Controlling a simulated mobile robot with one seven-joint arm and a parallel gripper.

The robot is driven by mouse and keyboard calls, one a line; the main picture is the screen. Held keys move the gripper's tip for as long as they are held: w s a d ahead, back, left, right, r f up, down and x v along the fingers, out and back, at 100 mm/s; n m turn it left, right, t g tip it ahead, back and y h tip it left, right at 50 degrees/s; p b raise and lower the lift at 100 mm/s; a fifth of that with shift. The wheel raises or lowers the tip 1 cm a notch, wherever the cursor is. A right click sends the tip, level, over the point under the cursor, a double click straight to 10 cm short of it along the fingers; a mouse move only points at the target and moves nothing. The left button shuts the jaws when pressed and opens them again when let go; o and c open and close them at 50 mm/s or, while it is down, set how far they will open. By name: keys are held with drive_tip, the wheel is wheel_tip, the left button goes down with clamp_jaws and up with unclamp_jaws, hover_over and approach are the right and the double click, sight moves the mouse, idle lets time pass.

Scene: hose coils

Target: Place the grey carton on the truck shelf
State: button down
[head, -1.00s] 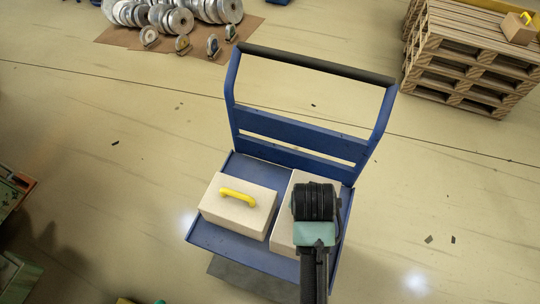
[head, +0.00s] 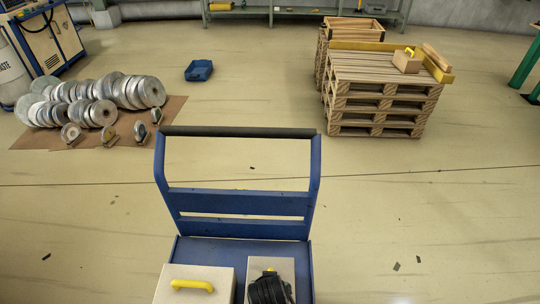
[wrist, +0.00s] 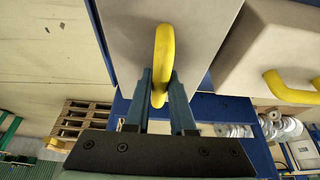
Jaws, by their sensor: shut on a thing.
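A blue platform truck (head: 242,229) stands in front of me, its push handle at the far side. Two pale grey-beige cartons are side by side over its deck, a left carton (head: 168,290) with a yellow handle and a right carton (head: 284,264). In the wrist view my gripper (wrist: 160,98) is shut on the yellow handle (wrist: 164,50) of the right carton (wrist: 120,30); the other carton (wrist: 250,45) is beside it. In the head view my wrist hides most of the right carton. I cannot tell whether it touches the deck, or which carton is grey.
A pallet stack (head: 375,105) at the back right bears a small box with a yellow handle (head: 406,62) and planks. Metal coils (head: 105,95) lie on a brown mat at the back left. A blue bin (head: 199,70) is on the floor.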

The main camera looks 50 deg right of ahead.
drive_tip(key=shift+w+d, duration=0.1)
drive_tip(key=c, duration=0.8)
unclamp_jaws()
drive_tip(key=shift+o, duration=0.2)
drive_tip(key=p+v, duration=0.2)
drive_tip(key=v, duration=1)
drive_tip(key=shift+s, duration=0.2)
drive_tip(key=shift+r, duration=0.1)
